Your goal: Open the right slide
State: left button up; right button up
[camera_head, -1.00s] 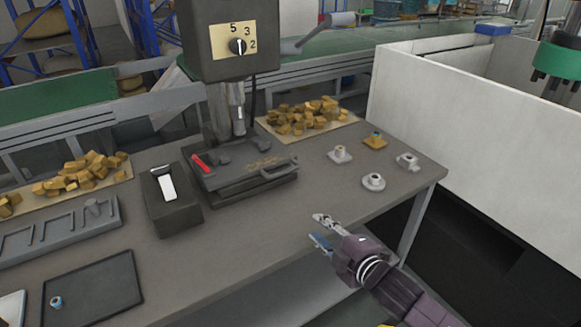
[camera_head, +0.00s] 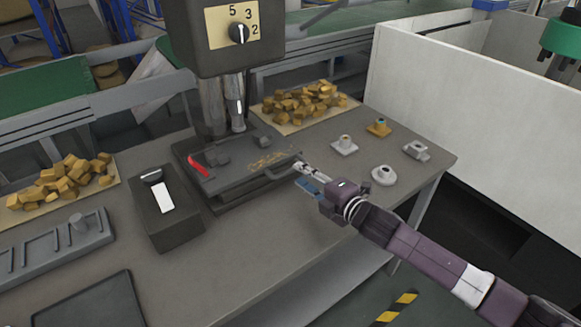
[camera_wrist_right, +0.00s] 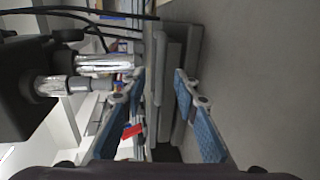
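The slide is hard to single out; the drill press base (camera_head: 240,183) is a dark flat block with a curved bar handle (camera_head: 284,171) on its right front side. My right gripper (camera_head: 300,175) is at the right end of this base, close to the handle. In the right wrist view its blue-padded fingers (camera_wrist_right: 158,78) are apart, with a grey edge of the base (camera_wrist_right: 174,85) between them. I cannot tell whether they touch it. My left gripper is not in view.
A red lever (camera_head: 198,166) lies on the base's left. A dark box with a white switch (camera_head: 165,210) stands left of it. Metal fittings (camera_head: 384,175) stand to the right, brass pieces (camera_head: 305,101) behind. A white wall (camera_head: 460,100) bounds the right side.

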aim_at(292, 170)
jog(key=x, duration=0.4)
jog(key=shift+f, duration=0.1)
jog(key=shift+w+a, duration=0.25)
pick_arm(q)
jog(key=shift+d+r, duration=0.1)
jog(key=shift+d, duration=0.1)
pick_arm(e)
jog(key=shift+w+a+f, duration=0.15)
jog(key=shift+w, duration=0.15)
grip_shut()
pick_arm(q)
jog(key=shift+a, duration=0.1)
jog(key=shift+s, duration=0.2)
